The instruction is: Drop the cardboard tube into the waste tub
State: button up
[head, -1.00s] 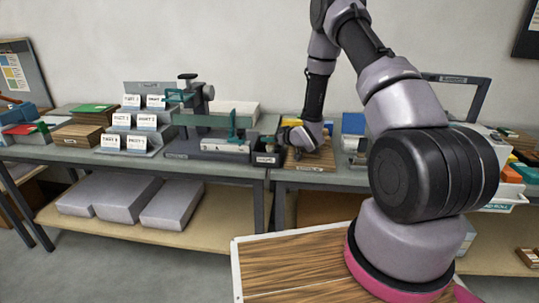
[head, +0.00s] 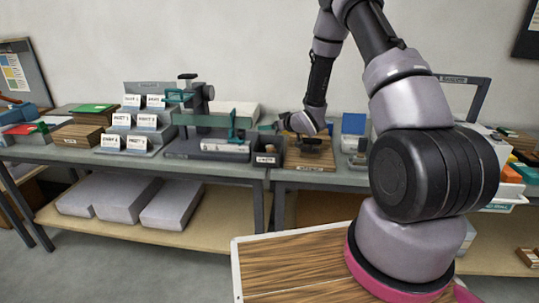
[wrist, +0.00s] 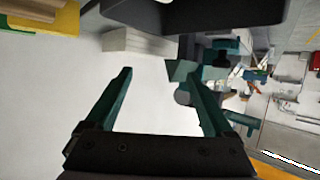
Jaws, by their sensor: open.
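The waste tub (head: 267,158) is a dark open box with a white label, at the right end of the left bench in the head view. A small brownish shape (head: 268,128) shows at its back edge; I cannot tell whether it is the cardboard tube. The tube is not clearly seen in either view. My gripper (head: 312,141) is just right of the tub, over a wooden board (head: 309,163). In the wrist view its two teal fingers (wrist: 157,74) stand wide apart with nothing between them.
A bench press (head: 205,120) and white-labelled racks (head: 140,122) stand left of the tub. My arm hides part of the right bench. Grey blocks (head: 125,197) lie on the lower shelf.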

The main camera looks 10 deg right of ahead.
jog(key=shift+r, duration=2.3)
jog(key=s+d+r+m+g+h, duration=0.1)
jog(key=s+d+r+m+h, duration=0.3)
jog(key=r, duration=0.7)
jog(key=s+d+r+m+h, duration=0.1)
jog(key=s+d+r+h, duration=0.1)
jog(key=s+d+r, duration=0.6)
jog(key=s+a+r+m+g, duration=0.1)
jog(key=s+a+r, duration=0.1)
jog(key=s, duration=0.7)
jog(key=s+a+r+m+g+y, duration=0.1)
jog(key=s+r, duration=0.3)
jog(key=s, duration=0.6)
jog(key=s+a+r+m+g+y, duration=0.1)
jog(key=s+a+r+m+g, duration=0.1)
jog(key=s, duration=0.8)
jog(key=shift+a+r+m, duration=0.3)
jog(key=shift+a+r, duration=0.2)
jog(key=shift+r, duration=0.45)
jog(key=shift+w, duration=0.1)
